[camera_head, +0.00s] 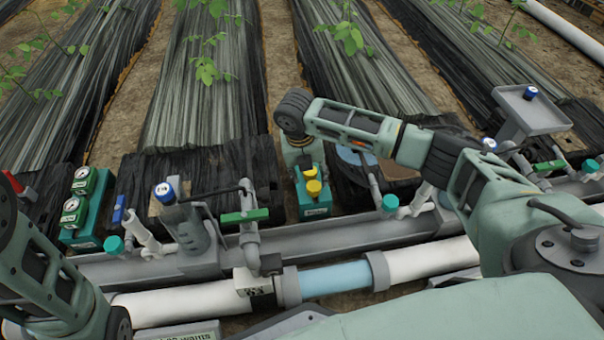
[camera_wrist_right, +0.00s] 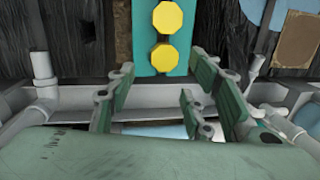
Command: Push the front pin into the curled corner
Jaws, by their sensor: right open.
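Two yellow octagonal heads, which look like the pins, sit in a line on a narrow teal block. The front one (camera_head: 313,188) is nearer to me and is the lower one in the right wrist view (camera_wrist_right: 165,57). The rear one (camera_wrist_right: 167,17) is just beyond it. The teal block (camera_head: 316,209) also shows in the right wrist view (camera_wrist_right: 144,40). My right gripper (camera_wrist_right: 165,88) is open and empty, its fingers apart at the near end of the block. In the head view my right wrist hangs over the block. I cannot pick out a curled corner. My left gripper is not visible.
Black film (camera_head: 213,90) covers the beds behind. A grey trough (camera_head: 345,233) and white pipe (camera_head: 180,303) run along the front. A brown patch (camera_wrist_right: 300,42) lies to the right.

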